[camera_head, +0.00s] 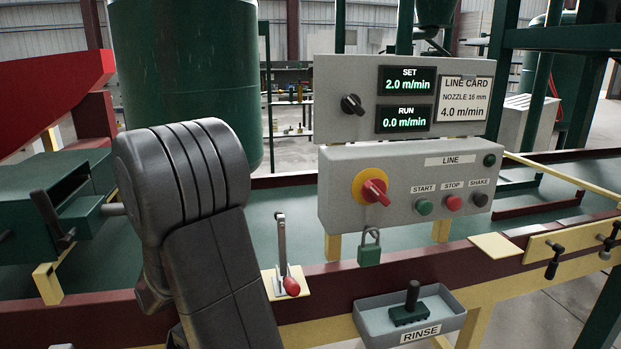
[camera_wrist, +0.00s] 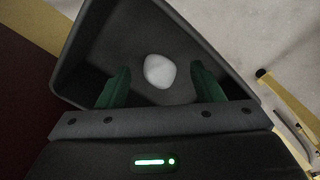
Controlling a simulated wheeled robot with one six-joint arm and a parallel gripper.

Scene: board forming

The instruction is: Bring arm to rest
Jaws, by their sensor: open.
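My gripper (camera_wrist: 161,88) shows in the wrist view with its two green fingers spread apart. Between and beyond the fingertips lies a white rounded lump (camera_wrist: 159,71) inside a dark grey bin (camera_wrist: 190,30). The fingers do not appear to touch the lump; how far above it they are I cannot tell. In the head view my arm (camera_head: 205,230) rises at the left front and bends downward. My gripper is hidden there.
A control box (camera_head: 345,205) with a red-yellow switch stands over the line frame. A green padlock (camera_head: 369,250) hangs below it. A lever with red knob (camera_head: 291,285) and a RINSE tray (camera_head: 450,304) holding a green-based tool (camera_head: 409,308) are right of my arm.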

